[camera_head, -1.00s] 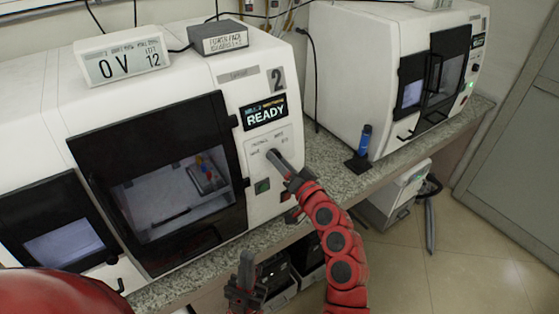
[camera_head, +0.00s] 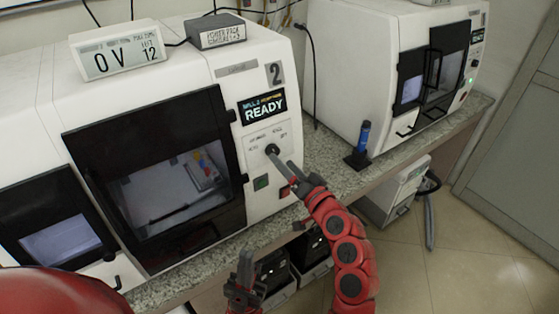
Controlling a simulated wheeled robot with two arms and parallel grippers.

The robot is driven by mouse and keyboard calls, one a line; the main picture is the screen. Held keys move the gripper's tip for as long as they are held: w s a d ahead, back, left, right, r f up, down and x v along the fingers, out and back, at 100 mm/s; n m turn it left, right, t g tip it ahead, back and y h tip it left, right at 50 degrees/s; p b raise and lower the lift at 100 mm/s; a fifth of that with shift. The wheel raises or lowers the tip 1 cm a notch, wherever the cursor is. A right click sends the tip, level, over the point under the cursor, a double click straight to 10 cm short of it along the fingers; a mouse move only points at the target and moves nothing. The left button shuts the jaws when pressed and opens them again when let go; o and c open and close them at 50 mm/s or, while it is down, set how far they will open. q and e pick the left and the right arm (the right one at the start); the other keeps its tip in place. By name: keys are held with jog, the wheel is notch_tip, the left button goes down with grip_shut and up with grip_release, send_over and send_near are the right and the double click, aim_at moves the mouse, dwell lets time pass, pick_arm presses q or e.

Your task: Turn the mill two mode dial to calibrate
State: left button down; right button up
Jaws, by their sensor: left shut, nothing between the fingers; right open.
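The mode dial (camera_head: 272,149) is a small dark round knob on the white front panel of the mill marked 2 (camera_head: 262,215). Small labels surround it, too small to read surely, and I cannot tell which one it points to. The screen above it (camera_head: 264,106) reads READY. My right gripper (camera_head: 283,162) is open, with its fingers just below and right of the dial; I cannot tell whether they touch it. My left gripper (camera_head: 245,268) is shut and empty, low in front of the bench, well below the dial.
A green button (camera_head: 261,183) and a red button (camera_head: 285,191) sit below the dial, the red one close to my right gripper. The mill's dark-framed door (camera_head: 228,118) is shut at the left. A blue item on a black stand (camera_head: 364,137) stands on the bench to the right.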

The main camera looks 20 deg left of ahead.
jog(key=b+v, duration=0.3)
jog(key=v, duration=1)
jog(key=shift+s+d+b, duration=0.2)
jog(key=shift+s+b, duration=0.05)
jog(key=shift+b, duration=0.15)
